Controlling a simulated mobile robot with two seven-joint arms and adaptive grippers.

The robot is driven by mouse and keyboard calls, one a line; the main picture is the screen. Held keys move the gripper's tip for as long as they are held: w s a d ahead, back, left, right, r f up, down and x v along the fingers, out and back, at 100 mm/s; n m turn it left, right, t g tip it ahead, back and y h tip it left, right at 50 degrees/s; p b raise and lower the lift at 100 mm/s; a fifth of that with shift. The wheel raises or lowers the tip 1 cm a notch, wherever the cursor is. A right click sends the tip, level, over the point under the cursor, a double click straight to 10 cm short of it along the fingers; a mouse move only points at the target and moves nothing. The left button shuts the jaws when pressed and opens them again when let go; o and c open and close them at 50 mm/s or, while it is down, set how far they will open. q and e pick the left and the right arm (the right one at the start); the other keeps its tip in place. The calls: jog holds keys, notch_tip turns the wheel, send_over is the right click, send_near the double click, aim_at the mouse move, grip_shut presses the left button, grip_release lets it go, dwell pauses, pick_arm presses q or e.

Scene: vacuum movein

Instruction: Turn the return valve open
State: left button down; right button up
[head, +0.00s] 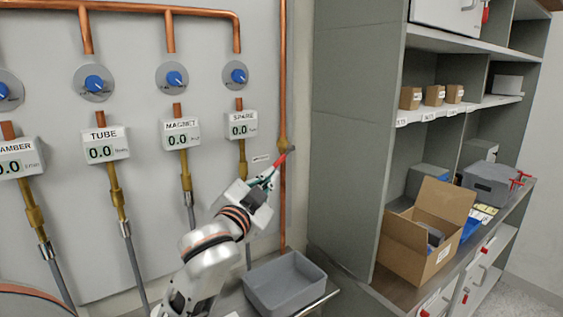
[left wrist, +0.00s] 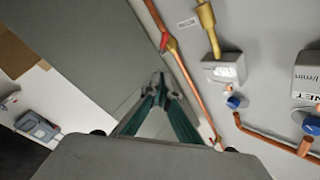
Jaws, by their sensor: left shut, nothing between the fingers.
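The return valve shows in the head view as a brass body (head: 282,143) on the vertical copper pipe at the right of the panel. Its red handle (head: 280,160) slants across the pipe. The left wrist view also shows the red handle (left wrist: 164,41) and the brass body (left wrist: 173,45). My left gripper (head: 270,174) is close beside the handle, at its lower left in the head view. In the left wrist view its fingertips (left wrist: 161,82) are together and empty, with the handle above them in the picture. Whether they touch it, I cannot tell. My right gripper is out of view.
Gauges, including SPARE (head: 242,125) and MAGNET (head: 181,134), and blue knobs (head: 174,78) line the panel to the left. A grey bin (head: 285,284) stands below the pipe. A grey shelf unit (head: 350,130) with an open cardboard box (head: 418,246) stands close on the right.

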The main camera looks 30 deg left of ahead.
pick_arm(q)
send_near(282, 158)
jog(key=w+d+r, duration=0.1)
jog(key=w+r, duration=0.1)
jog(key=w, duration=0.1)
jog(key=shift+w+a+f+p, duration=0.2)
jog(key=shift+w+a+f, duration=0.15)
jog(key=shift+w+a, duration=0.25)
jog(key=shift+w+a+f+p, duration=0.2)
jog(key=shift+w+a+f, duration=0.2)
jog(key=shift+w+a, duration=0.2)
jog(key=shift+w, duration=0.15)
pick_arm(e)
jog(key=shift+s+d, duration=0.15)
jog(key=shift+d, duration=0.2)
pick_arm(q)
jog(key=shift+f, duration=0.1)
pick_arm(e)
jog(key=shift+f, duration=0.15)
